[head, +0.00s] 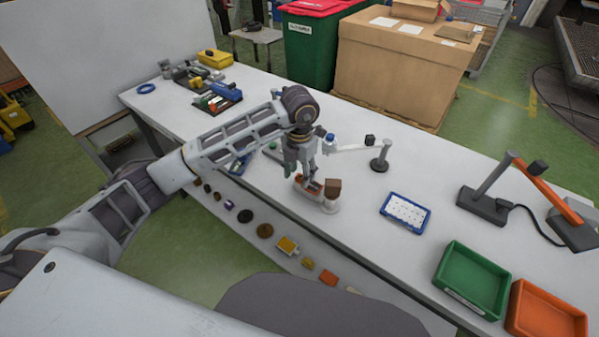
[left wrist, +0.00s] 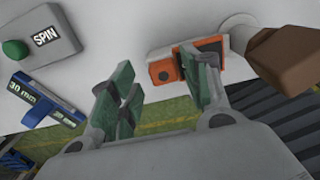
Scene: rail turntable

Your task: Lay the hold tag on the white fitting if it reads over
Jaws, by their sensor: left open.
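My left gripper (head: 299,172) is open above the table, with its fingertips close to an orange device (head: 311,186). In the left wrist view my green fingers (left wrist: 158,92) are apart with nothing clearly between them. The right finger overlaps the orange device (left wrist: 163,71), which has a dark panel; no reading is legible. I cannot tell whether this is the white fitting. I cannot identify a hold tag. My right gripper is not in view.
A grey box marked SPIN (left wrist: 42,38) and a blue piece marked 30 mm (left wrist: 45,98) lie nearby. A white jointed arm on a dark base (head: 380,165) stands behind. A blue tray (head: 388,222), green bin (head: 468,250) and orange bin (head: 545,292) are to the right.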

